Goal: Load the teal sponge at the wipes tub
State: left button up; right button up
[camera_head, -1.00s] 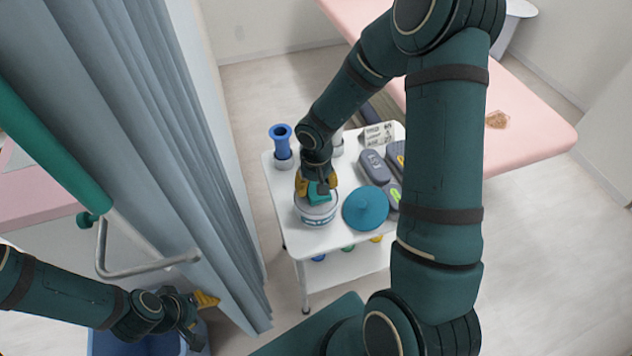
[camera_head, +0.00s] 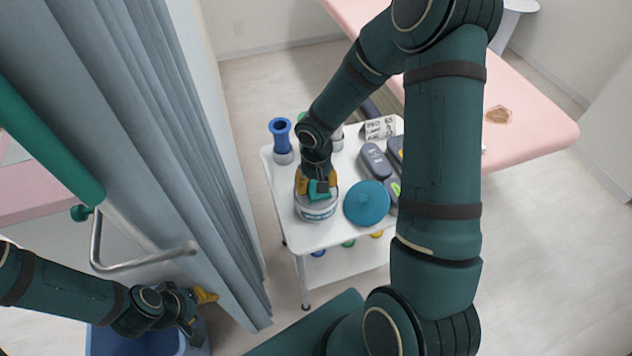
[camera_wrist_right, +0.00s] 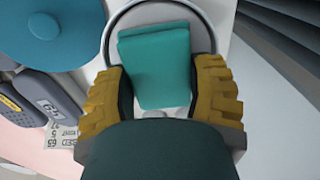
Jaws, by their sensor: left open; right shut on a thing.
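My right gripper (camera_head: 317,184) is shut on the teal sponge (camera_head: 319,196) at the mouth of the wipes tub (camera_head: 318,213). In the right wrist view the sponge (camera_wrist_right: 158,65) sits between the two yellow-padded fingers of the right gripper (camera_wrist_right: 162,95). It lies over the round opening of the tub (camera_wrist_right: 112,28). I cannot tell how deep it is in the tub. The tub stands on the white cart, with a blue lid (camera_head: 367,202) lying beside it on the right. My left gripper (camera_head: 198,312) is open and empty at the lower left, near the curtain.
The white cart (camera_head: 284,185) also holds a blue cup-like item (camera_head: 280,133), a label card (camera_head: 379,129) and dark handheld devices (camera_head: 376,160). A pink treatment bed (camera_head: 530,130) is behind on the right. A grey curtain (camera_head: 165,150) hangs close on the left, and a blue bin is below my left gripper.

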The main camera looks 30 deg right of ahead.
jog(key=shift+f+b, duration=0.55)
jog(key=shift+b, duration=0.1)
dwell(1.9)
jog(key=shift+r, duration=0.1)
jog(key=shift+r+p, duration=2.4)
jog(key=shift+r, duration=1.05)
